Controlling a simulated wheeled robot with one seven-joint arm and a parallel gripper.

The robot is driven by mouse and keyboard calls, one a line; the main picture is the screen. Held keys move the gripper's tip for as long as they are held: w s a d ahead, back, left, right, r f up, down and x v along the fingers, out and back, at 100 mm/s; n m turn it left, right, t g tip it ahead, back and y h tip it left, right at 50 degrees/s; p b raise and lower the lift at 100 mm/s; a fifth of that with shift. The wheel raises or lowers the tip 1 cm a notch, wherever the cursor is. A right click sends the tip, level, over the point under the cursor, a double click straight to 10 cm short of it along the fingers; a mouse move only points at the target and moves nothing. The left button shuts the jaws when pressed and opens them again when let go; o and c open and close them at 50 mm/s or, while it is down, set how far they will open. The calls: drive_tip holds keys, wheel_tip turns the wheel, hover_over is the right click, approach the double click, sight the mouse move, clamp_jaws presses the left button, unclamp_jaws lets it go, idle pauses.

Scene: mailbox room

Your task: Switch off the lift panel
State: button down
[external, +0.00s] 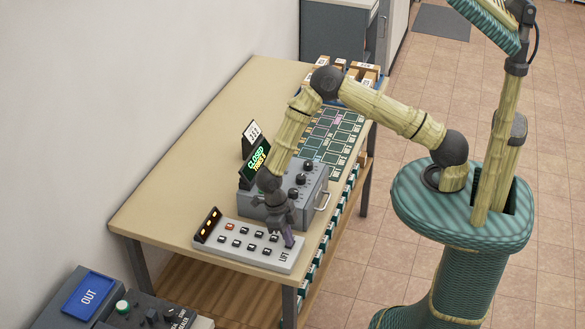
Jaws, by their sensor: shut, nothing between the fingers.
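The lift panel (240,248) is a light grey box at the near end of the table, labelled LIFT at its right end. It carries several small dark switches and one red one (229,227). An upright dark strip (208,225) with lit orange lamps stands at its left end. My gripper (289,243) is shut and empty, pointing down at the right part of the panel, close to the LIFT label. I cannot tell whether its tips touch the panel. My gripper and wrist hide part of the panel's right side.
Behind the panel stands a grey box with black knobs (308,166) and a lit green sign (256,160). A small number card (251,134), a green grid board (335,130) and cartons (365,72) lie farther back. The table's left side (185,165) is clear. A blue OUT tray (88,295) is at lower left.

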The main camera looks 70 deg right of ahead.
drive_tip(key=shift+s+a+f, duration=0.1)
drive_tip(key=shift+f, duration=0.1)
idle(0.3)
drive_tip(key=shift+d+r, duration=0.1)
drive_tip(key=shift+d, duration=0.75)
